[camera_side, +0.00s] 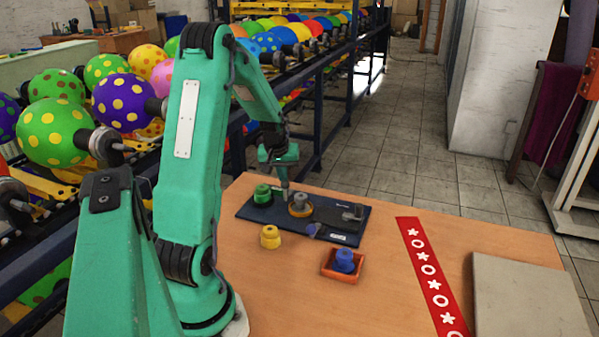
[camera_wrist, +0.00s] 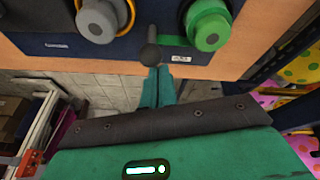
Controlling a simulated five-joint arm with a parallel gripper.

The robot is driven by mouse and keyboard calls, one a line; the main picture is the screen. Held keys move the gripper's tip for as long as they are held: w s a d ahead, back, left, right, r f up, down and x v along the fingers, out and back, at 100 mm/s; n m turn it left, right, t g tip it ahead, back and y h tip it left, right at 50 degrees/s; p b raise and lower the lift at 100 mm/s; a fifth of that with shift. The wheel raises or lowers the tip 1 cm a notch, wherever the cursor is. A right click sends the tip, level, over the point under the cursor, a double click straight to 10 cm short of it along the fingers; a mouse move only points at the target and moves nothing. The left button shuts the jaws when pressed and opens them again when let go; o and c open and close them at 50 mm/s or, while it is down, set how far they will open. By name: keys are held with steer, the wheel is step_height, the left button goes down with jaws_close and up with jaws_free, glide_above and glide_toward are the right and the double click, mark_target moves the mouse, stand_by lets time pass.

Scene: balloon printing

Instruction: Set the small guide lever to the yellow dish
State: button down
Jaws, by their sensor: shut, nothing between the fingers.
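A dark blue board (camera_side: 335,228) lies on the table. On it, a green pot-like piece (camera_side: 262,195) stands at the left and a grey one (camera_side: 301,201) with a yellow-orange rim (camera_side: 300,212) around its foot is near the middle. The wrist view shows a small dark lever with a round ball end (camera_wrist: 151,54), between the grey piece (camera_wrist: 97,19) and the green piece (camera_wrist: 209,26), pointing towards my gripper. My gripper (camera_wrist: 156,72) is shut and empty, its fingertips right at the ball; contact is unclear. In the side view my gripper (camera_side: 285,184) is at the board's back edge.
A yellow pot (camera_side: 270,237) stands on the table (camera_side: 300,295) in front of the board. A blue pot (camera_side: 344,260) sits in an orange tray (camera_side: 328,270). A grey metal block (camera_side: 352,213) is on the board's right. A red strip (camera_side: 428,270) and grey slab (camera_side: 525,300) lie further right.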

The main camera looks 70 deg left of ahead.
steer(key=shift+a, duration=0.2)
stand_by(0.5)
steer(key=shift+w+a, duration=0.15)
steer(key=shift+a, duration=0.35)
steer(key=shift+a, duration=0.1)
step_height(320, 180, up, 10)
steer(key=shift+a, duration=0.2)
stand_by(1.0)
steer(key=shift+r, duration=0.1)
